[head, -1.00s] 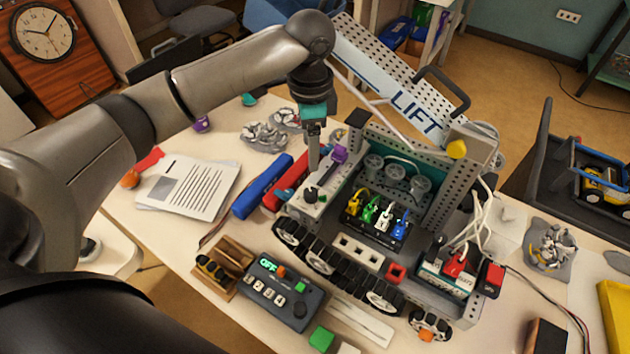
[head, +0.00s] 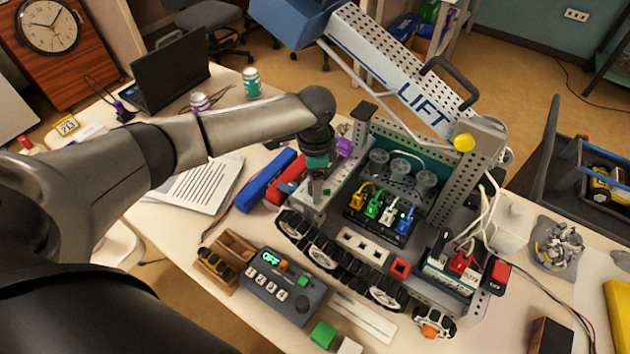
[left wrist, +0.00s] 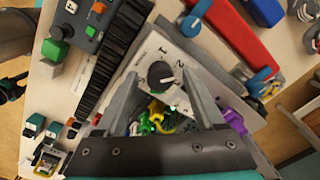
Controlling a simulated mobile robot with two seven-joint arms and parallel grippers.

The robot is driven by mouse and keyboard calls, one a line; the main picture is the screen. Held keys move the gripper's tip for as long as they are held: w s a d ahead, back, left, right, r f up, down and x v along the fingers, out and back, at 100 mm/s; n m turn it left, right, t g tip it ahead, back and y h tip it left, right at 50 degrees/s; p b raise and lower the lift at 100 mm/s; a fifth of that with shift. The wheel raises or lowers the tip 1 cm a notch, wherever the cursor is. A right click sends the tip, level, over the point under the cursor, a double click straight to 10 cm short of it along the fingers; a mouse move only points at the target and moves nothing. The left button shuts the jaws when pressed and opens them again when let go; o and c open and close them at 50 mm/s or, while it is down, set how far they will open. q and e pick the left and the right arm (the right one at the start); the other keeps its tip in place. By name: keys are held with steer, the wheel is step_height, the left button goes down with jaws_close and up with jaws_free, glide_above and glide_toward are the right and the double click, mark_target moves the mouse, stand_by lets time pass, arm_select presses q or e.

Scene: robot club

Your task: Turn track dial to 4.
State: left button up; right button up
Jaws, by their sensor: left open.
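The track dial (left wrist: 160,75) is a dark round knob on a white panel (left wrist: 145,50) on the robot vehicle (head: 365,245). In the left wrist view a pale mark shows on the knob, and the printed figures 1 and 2 are beside it. I cannot tell the exact setting. My left gripper (left wrist: 157,80) is open, with its fingers on either side of the dial; I cannot tell if they touch it. In the head view my left gripper (head: 316,200) points down over the panel and mostly hides the dial. My right gripper is not in view.
A purple part (head: 345,147) stands on the panel behind the gripper. Blue (head: 265,182) and red (head: 287,188) cases lie left of the vehicle. A control box reading OFF (head: 283,285) stands in front. Coloured plugs (head: 380,207) sit right of the gripper.

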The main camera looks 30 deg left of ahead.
arm_select(q)
jaws_close()
stand_by(0.5)
steer(key=shift+r, duration=0.1)
